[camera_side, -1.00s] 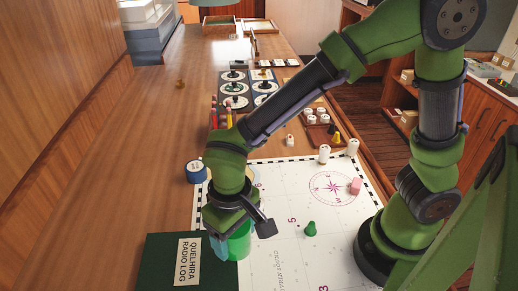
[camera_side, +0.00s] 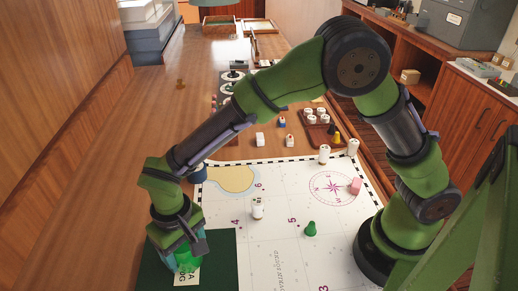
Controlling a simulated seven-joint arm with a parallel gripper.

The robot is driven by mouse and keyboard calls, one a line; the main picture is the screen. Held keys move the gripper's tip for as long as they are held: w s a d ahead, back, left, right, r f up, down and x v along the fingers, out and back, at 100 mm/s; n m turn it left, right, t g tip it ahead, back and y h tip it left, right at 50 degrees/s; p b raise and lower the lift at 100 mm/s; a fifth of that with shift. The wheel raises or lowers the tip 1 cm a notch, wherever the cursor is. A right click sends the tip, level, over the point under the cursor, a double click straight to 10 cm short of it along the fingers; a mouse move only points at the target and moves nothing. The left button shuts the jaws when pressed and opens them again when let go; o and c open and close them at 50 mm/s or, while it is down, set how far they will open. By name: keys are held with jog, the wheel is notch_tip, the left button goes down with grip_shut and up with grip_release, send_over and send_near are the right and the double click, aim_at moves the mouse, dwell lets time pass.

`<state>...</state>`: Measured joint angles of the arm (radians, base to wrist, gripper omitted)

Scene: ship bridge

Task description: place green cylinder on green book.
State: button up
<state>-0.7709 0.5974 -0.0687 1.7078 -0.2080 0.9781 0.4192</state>
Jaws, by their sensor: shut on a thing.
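The green book (camera_side: 221,262), a dark green radio log with a pale label (camera_side: 186,280), lies at the lower left, partly on the chart's left edge. My gripper (camera_side: 182,262) is over the book's label area, pointing down. It is shut on the green cylinder (camera_side: 188,262), which shows between the fingers and is partly hidden by them. I cannot tell whether the cylinder's base touches the book.
A white chart (camera_side: 270,215) covers the table's front. On it stand a green pawn (camera_side: 310,229), a white piece (camera_side: 257,208), a pink block (camera_side: 356,186) and white cylinders (camera_side: 324,154). A brown tray (camera_side: 319,132) with white pieces lies behind.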

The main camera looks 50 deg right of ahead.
jog(key=o, duration=1.1)
jog(key=shift+f, duration=0.1)
